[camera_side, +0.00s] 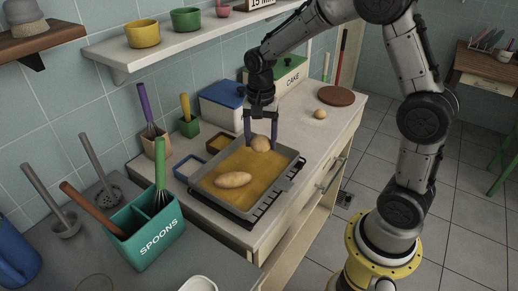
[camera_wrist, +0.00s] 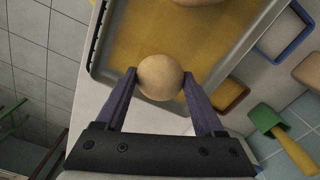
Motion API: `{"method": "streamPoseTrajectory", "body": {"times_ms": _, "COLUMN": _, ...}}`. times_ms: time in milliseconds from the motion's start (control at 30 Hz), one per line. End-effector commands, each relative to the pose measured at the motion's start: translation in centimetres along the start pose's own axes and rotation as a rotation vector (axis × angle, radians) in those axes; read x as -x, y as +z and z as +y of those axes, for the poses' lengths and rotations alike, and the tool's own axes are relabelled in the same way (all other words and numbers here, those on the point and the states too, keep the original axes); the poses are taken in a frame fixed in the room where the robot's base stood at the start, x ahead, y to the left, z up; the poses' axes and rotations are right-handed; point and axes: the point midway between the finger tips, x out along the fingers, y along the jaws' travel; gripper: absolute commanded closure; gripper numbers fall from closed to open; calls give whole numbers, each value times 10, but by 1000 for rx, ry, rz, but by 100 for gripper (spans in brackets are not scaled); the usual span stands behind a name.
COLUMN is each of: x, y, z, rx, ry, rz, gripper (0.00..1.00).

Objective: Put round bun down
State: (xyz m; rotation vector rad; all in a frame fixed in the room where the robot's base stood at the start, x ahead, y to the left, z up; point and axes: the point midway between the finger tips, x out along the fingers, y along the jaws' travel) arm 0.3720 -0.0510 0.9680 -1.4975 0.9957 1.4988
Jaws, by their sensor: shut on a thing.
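The round bun (camera_wrist: 160,77) is pale brown and sits between the two purple fingers of my gripper (camera_wrist: 159,80), which are shut on it. In the side view the bun (camera_side: 260,143) is at the far end of the baking tray (camera_side: 211,208), and my gripper (camera_side: 260,135) reaches down over it. I cannot tell whether the bun touches the tray. The grey tray has a yellow-brown lining. A long oval bun (camera_side: 233,180) lies on the lining nearer the camera. Another small round bun (camera_side: 320,114) lies on the counter beyond the tray.
A round brown board (camera_side: 337,96) lies at the far end of the counter. A blue-lidded box (camera_side: 222,100) and a green-lidded cake box (camera_side: 289,75) stand along the wall. Small blue-rimmed (camera_side: 189,167) and orange (camera_side: 219,143) dishes sit beside the tray. A green spoons holder (camera_side: 152,235) stands in front.

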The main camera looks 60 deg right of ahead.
Motion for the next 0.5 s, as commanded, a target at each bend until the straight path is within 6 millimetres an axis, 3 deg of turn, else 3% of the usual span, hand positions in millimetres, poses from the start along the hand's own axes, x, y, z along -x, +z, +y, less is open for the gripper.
{"method": "streamPoseTrajectory", "body": {"times_ms": 233, "x": -33, "y": -3, "z": -5, "rx": 0, "ry": 4, "rz": -3, "gripper": 83}}
{"method": "streamPoseTrajectory", "body": {"times_ms": 500, "x": -38, "y": -3, "z": -5, "rx": 0, "ry": 1, "rz": -1, "gripper": 83}}
